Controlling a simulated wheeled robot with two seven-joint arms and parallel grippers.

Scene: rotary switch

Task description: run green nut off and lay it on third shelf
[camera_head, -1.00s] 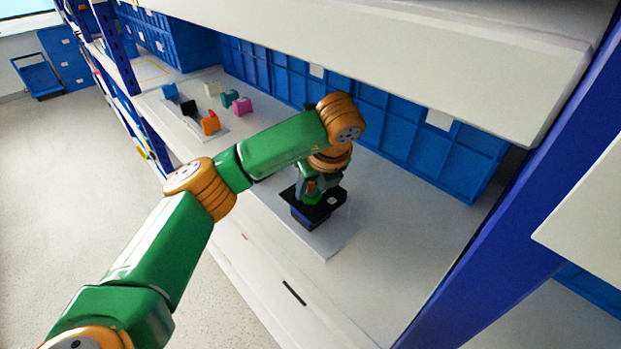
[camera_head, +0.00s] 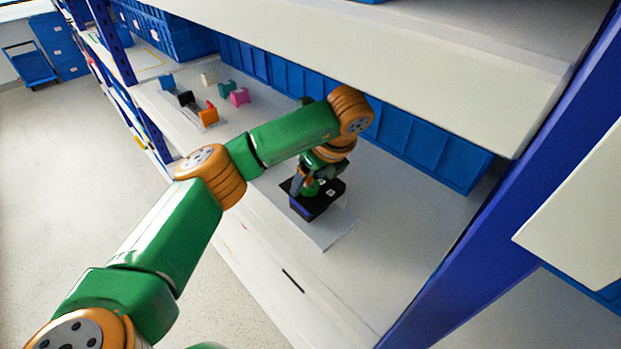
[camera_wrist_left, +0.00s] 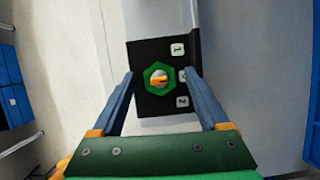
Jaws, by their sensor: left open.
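The green nut (camera_wrist_left: 159,79) sits on the top face of a black switch box (camera_wrist_left: 152,52), around an orange-tipped post. In the head view the green nut (camera_head: 311,187) shows partly, under my left gripper. The black box (camera_head: 317,204) stands on a pale plate on the shelf. My left gripper (camera_wrist_left: 160,84) is open, its two blue-grey fingers on either side of the nut with a gap to each. I cannot tell the fingertips' height against the nut. My left gripper also shows in the head view (camera_head: 304,181). My right gripper is not in view.
Several coloured blocks, among them a pink one (camera_head: 239,96) and an orange one (camera_head: 208,115), stand on the same shelf (camera_head: 385,230) to the left. Blue bins (camera_head: 430,150) line its back. An upper shelf (camera_head: 400,70) overhangs, and a blue upright (camera_head: 510,190) stands at right.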

